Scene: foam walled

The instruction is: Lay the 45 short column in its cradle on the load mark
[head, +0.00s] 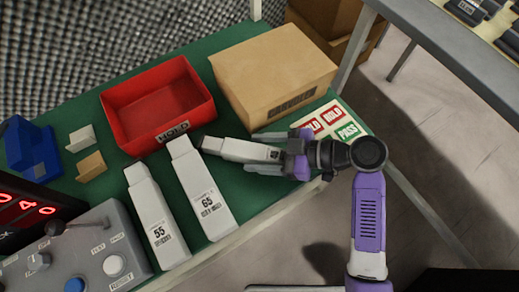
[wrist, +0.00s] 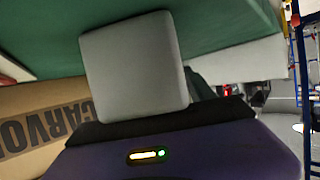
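My gripper (head: 265,152) is shut on a short white column (head: 240,150), its fingers along the two sides. The column points left with its dark end near the red tray's corner; its label is too small to read. In the wrist view a pale grey face of the held column (wrist: 135,65) fills the middle. Two columns marked 55 (head: 155,220) and 65 (head: 203,190) lie on the green table. Left of the red tray are a small white notched piece (head: 82,138) and a tan one (head: 91,165); I cannot tell whether either is the cradle. I cannot make out the load mark.
A red HOLD tray (head: 158,105) and a cardboard box (head: 270,72) stand behind the gripper. HOLD and PASS cards (head: 333,120) lie at right. A blue fixture (head: 32,150), a red-digit display (head: 28,208) and a grey control box (head: 85,250) are at left. Green table (head: 95,195) is bare between.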

